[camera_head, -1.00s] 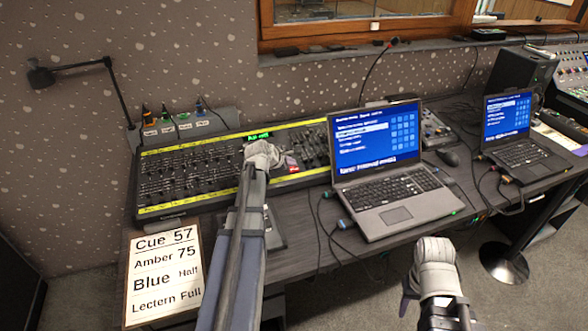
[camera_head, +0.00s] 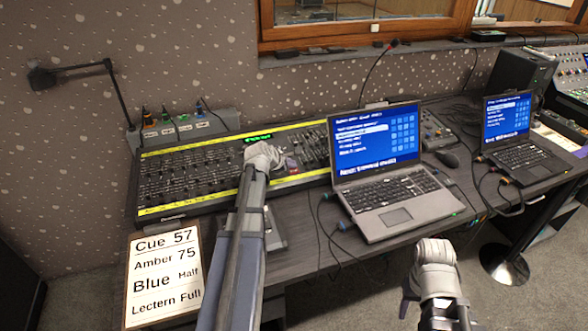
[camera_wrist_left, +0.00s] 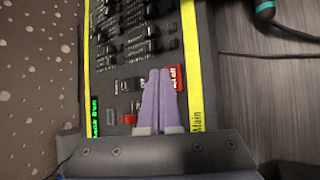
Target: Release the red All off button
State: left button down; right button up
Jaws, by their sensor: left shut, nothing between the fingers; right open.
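The lighting desk (camera_head: 170,206) is a black fader console with yellow strips. My left gripper (camera_head: 290,162) is over its right-hand part, fingers shut and empty. In the left wrist view the purple fingertips (camera_wrist_left: 160,73) are close together beside a red button (camera_wrist_left: 178,78) with pale lettering too small to read surely. The fingers cover part of the area by the button; I cannot tell whether they touch or press it. A second red patch (camera_wrist_left: 129,119) lies left of the fingers. My right gripper (camera_head: 410,290) is away from the desk, low in the head view; its fingers are mostly hidden.
An open laptop (camera_head: 400,196) stands right of the lighting desk, with cables beside it. A cue card (camera_head: 163,276) reads Cue 57, Amber 75, Blue Half, Lectern Full. A lamp arm (camera_head: 80,68) stands at the back left. A second laptop (camera_head: 515,150) is farther right.

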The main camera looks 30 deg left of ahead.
aim_at(292, 175)
pick_arm(q)
notch_tip(292, 175, up, 6)
jog(key=p, duration=0.6)
jog(key=shift+s+d, duration=0.15)
jog(key=shift+d, duration=0.05)
